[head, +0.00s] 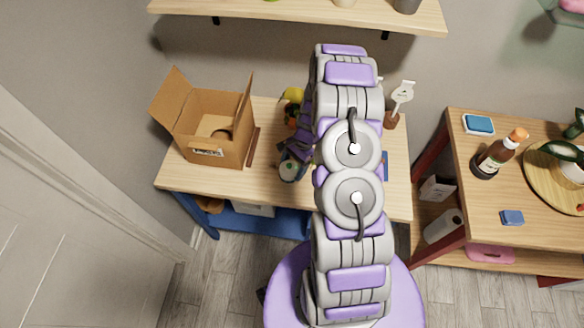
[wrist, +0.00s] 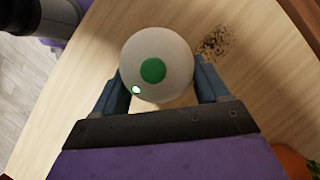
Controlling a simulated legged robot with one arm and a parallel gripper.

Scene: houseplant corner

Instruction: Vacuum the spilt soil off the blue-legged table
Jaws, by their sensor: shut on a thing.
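The blue-legged table (head: 230,180) stands ahead of me, with a pale wooden top and a blue lower shelf. A white, round-topped thing with a green button, which looks like the handheld vacuum (wrist: 157,50), is between the fingers of my gripper (wrist: 160,84). The vacuum also shows in the head view (head: 289,171), over the table's front middle part. My gripper is shut on it. A dark patch of spilt soil (wrist: 215,42) lies on the wood just beside the vacuum in the wrist view. My arm hides much of the table's right half in the head view.
An open cardboard box (head: 213,127) stands on the table's left, with a brown strip (head: 253,147) beside it. A small brown pot with a white tag (head: 391,119) stands at back right. A red-legged table (head: 470,205) with a bottle (head: 500,152) is on the right.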

